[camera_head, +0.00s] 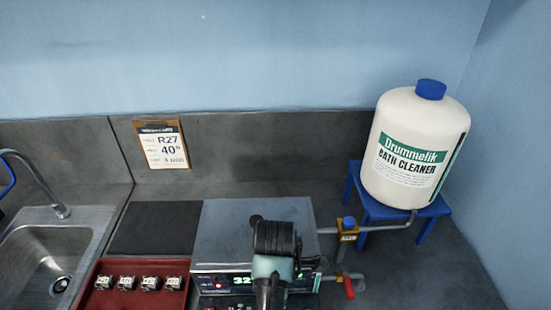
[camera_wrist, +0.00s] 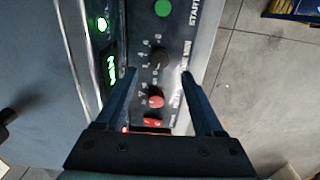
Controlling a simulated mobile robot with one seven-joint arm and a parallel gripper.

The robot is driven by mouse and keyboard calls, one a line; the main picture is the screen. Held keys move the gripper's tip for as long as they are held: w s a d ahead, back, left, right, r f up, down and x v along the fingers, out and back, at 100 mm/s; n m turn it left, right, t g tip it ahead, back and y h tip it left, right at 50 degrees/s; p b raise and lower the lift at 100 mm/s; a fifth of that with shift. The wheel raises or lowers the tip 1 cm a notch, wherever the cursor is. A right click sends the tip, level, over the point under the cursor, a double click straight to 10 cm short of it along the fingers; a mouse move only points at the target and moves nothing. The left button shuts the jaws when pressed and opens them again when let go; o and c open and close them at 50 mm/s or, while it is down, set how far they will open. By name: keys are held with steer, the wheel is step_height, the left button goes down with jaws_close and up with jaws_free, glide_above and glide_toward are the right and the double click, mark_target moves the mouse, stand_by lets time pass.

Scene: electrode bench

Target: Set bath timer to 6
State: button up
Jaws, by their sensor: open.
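The bath (camera_head: 225,225) is a grey box on the bench, with a green lit display (camera_head: 242,281) reading about 32, partly covered by my arm. In the wrist view its front panel shows a dark round timer dial (camera_wrist: 160,57) with small numerals and "MIN" lettering around it. I cannot read which number the dial points to. A red knob or button (camera_wrist: 155,101) sits below it, and a green START button (camera_wrist: 162,8) above it. My gripper (camera_wrist: 158,73) is open and empty, its fingers on either side of the dial, apart from it. Contact with the panel cannot be told.
A card (camera_head: 162,145) on the back wall reads R27 and 40°, with a smaller third line. A red tray (camera_head: 125,268) with several small blocks lies left of the bath, beside a sink (camera_head: 70,235). Right are a valve pipe (camera_head: 348,235) and a cleaner drum (camera_head: 415,145) on a blue stand (camera_head: 375,210).

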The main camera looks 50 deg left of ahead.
step_height(320, 180, down, 7)
steer(key=shift+d+r+p, duration=0.1)
steer(key=shift+r+p, duration=0.1)
steer(key=shift+p, duration=0.15)
jaws_close()
